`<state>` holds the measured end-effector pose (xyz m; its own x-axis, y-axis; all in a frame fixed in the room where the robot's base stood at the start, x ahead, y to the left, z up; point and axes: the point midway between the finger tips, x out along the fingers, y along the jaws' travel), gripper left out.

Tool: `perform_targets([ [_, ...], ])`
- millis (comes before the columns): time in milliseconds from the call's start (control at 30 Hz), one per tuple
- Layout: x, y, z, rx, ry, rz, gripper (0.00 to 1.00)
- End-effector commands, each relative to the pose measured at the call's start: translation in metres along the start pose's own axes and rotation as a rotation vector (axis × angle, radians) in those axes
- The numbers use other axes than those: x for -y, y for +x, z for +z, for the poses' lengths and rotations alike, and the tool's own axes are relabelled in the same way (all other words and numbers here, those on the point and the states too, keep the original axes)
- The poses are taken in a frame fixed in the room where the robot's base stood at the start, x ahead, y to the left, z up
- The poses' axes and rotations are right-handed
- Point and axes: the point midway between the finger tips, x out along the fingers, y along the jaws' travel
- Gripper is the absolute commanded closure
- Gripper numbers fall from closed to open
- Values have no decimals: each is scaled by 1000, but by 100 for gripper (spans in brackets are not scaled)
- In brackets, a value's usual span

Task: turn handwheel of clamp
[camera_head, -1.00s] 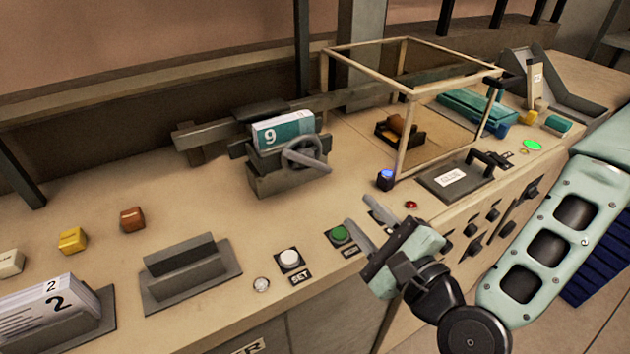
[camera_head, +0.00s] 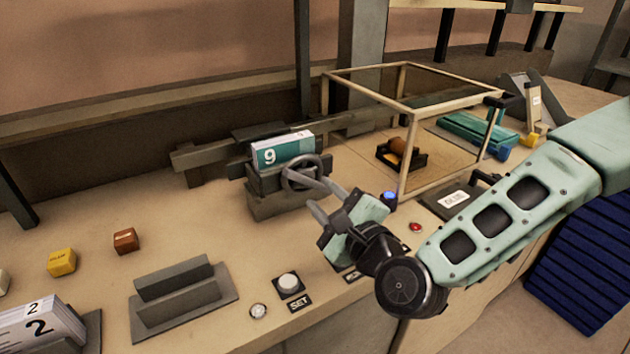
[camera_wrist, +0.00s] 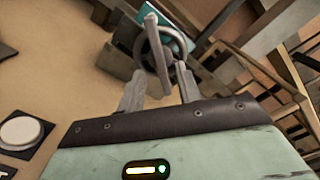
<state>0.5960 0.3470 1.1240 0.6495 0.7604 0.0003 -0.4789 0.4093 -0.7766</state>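The clamp (camera_head: 275,205) stands on the worktop and holds a teal-and-white block of pages marked 9 (camera_head: 283,150). Its grey handwheel (camera_head: 301,173) is a ring with a spoke on the clamp's right front side. My gripper (camera_head: 325,203) is just right of and in front of the handwheel, its fingers pointing at it. In the wrist view the two fingers (camera_wrist: 158,88) are spread apart, with the handwheel (camera_wrist: 160,50) ahead and its lower part showing between them. I cannot tell whether a finger touches the wheel.
A frame box (camera_head: 408,140) stands right of the clamp, with a blue button (camera_head: 389,197) at its near corner. A white SET button (camera_head: 288,283), a grey holder (camera_head: 185,300) and a block marked 2 (camera_head: 42,325) are at the front.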

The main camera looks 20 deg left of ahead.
Motion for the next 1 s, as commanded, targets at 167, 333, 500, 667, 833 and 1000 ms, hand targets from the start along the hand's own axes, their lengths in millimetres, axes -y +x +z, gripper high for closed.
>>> perform_targets([
  [167,1,25,1,0,0,0,65],
  [333,0,35,0,1,-1,1,65],
  [500,-1,37,0,1,-1,1,65],
  [667,-1,37,0,0,-1,1,77],
  [833,0,36,0,0,-1,1,100],
  [1000,-1,36,-1,0,-7,1,100],
])
